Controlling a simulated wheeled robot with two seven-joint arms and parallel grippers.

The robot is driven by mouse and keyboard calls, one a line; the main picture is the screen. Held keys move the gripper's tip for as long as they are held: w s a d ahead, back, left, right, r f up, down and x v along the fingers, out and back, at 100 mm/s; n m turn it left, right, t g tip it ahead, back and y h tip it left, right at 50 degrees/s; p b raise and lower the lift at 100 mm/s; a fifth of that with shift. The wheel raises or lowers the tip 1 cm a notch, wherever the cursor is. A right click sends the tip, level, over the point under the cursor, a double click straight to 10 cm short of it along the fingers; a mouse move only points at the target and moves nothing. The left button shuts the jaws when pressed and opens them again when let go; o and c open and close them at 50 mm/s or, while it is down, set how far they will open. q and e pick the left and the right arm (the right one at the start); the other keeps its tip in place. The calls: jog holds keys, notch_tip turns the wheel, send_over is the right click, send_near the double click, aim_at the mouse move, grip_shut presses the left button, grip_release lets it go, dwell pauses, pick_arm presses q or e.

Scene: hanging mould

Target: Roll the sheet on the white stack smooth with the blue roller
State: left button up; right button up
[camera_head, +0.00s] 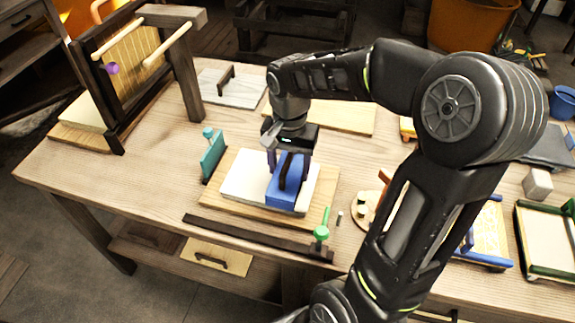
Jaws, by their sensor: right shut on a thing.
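The white stack (243,178) lies on a wooden board (240,207) in the middle of the table. I cannot tell the sheet apart from the top of the stack. The blue roller (283,197) sits at the right part of the stack, apparently on its top face. My right gripper (288,172) points down over the roller and is shut on its dark handle. The gripper hides the back of the roller and part of the stack. My left gripper is not in view.
A teal upright piece (213,157) stands left of the board. A dark bar (255,236) and a green-knobbed part (321,233) lie along the front. A wooden frame (125,75) stands at the back left. A grey plate with a handle (232,86) lies behind.

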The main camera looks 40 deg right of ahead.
jog(key=shift+s+d+f, duration=0.1)
jog(key=shift+s+d, duration=0.4)
jog(key=shift+s, duration=0.4)
jog(key=shift+s+d, duration=0.65)
jog(key=shift+s, duration=0.15)
jog(key=shift+r, duration=0.2)
notch_tip(320, 180, up, 7)
jog(key=p, duration=0.6)
jog(key=shift+w, duration=0.1)
